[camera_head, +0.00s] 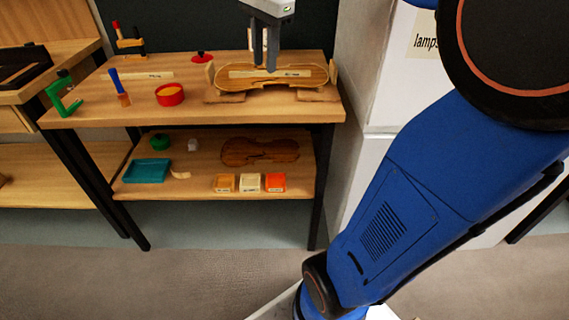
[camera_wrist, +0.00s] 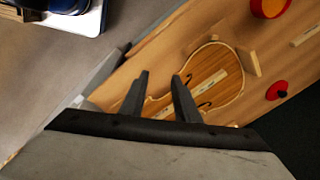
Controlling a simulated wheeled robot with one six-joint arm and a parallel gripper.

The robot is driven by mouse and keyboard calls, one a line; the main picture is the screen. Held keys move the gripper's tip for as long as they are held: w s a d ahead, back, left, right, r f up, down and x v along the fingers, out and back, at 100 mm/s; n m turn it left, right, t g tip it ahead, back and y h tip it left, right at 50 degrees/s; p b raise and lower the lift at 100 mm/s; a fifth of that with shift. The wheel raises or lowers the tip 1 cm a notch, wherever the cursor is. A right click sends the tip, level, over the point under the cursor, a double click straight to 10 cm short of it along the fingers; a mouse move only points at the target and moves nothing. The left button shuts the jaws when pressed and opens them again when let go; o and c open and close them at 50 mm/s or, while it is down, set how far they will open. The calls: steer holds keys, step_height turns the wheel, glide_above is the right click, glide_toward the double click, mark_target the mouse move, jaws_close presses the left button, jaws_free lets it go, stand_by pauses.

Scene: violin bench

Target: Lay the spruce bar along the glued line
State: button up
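A violin plate (camera_head: 302,83) lies on the bench with a pale, lettered strip (camera_head: 290,73) lengthwise on it. The plate (camera_wrist: 225,61) and the strip (camera_wrist: 208,91) also show in the wrist view. A second pale, lettered strip (camera_head: 143,76) lies at the back left of the bench. I cannot read the lettering, so I cannot tell which strip is the spruce bar. The glued line is not distinguishable. My gripper (camera_head: 264,68) points down over the plate's middle, its fingers apart and nothing clearly held between them. The fingers (camera_wrist: 160,78) partly hide the strip in the wrist view.
Wooden blocks (camera_head: 225,97) stand around the plate. A red pot (camera_head: 169,95), a red-lidded item (camera_head: 201,57), a blue-handled brush (camera_head: 119,88) and a green clamp (camera_head: 63,97) are on the bench (camera_head: 200,115). A white cabinet (camera_head: 362,80) stands close on the right.

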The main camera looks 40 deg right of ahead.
steer(key=s+a+f+n+t, duration=0.1)
steer(key=s+a+f+n, duration=0.3)
steer(key=s+f+n, duration=0.4)
steer(key=s+a+f+n+t, duration=0.2)
steer(key=s+a+f+n, duration=0.2)
steer(key=s+f+n, duration=0.4)
steer(key=s+f, duration=0.3)
steer(key=shift+s, duration=0.4)
